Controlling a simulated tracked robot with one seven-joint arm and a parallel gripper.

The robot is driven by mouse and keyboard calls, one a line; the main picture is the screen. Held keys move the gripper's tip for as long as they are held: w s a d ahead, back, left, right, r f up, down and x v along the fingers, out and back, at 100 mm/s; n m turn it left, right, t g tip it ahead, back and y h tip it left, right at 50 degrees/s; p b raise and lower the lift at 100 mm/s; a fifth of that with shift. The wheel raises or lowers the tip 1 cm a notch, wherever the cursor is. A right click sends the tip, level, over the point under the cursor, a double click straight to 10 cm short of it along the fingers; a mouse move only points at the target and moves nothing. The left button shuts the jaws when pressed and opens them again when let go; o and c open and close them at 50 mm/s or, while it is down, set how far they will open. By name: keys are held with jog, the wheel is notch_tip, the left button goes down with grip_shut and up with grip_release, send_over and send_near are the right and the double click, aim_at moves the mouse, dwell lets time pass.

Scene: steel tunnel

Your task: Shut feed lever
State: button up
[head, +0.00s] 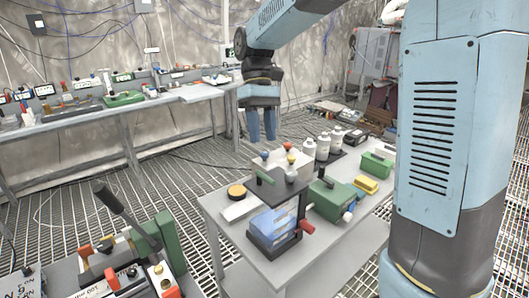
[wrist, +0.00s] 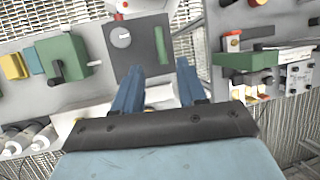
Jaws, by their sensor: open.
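A long dark lever (head: 122,213) with a black grip stands tilted up to the left at the lower left of the head view. Its lower end meets a green bracket (head: 168,240) on a panel with red and orange parts. No readable label says that it is the feed lever. My gripper (head: 263,136) hangs fingers down above the far left side of the small grey table, apart from the lever. In the wrist view the two blue fingers (wrist: 160,88) are spread with nothing between them. A green block (wrist: 247,60) with dark parts shows at the right there.
The grey table (head: 237,227) carries a dark stand with blue blocks (head: 272,228), a green box (head: 332,200), white bottles (head: 323,146) and a yellow block (head: 366,184). A long bench (head: 75,118) runs along the back left. Open grating floor (head: 125,172) lies between them.

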jog(key=shift+v, duration=2.15)
jog(key=s+d+f+m+t, duration=0.1)
jog(key=s+d+m+t, duration=0.6)
jog(key=s+d, duration=1.1)
jog(key=shift+s+d+f+t+y, duration=0.15)
jog(key=shift+s+f+t+y, duration=0.3)
jog(key=shift+t, duration=1.35)
jog(key=shift+s, duration=0.1)
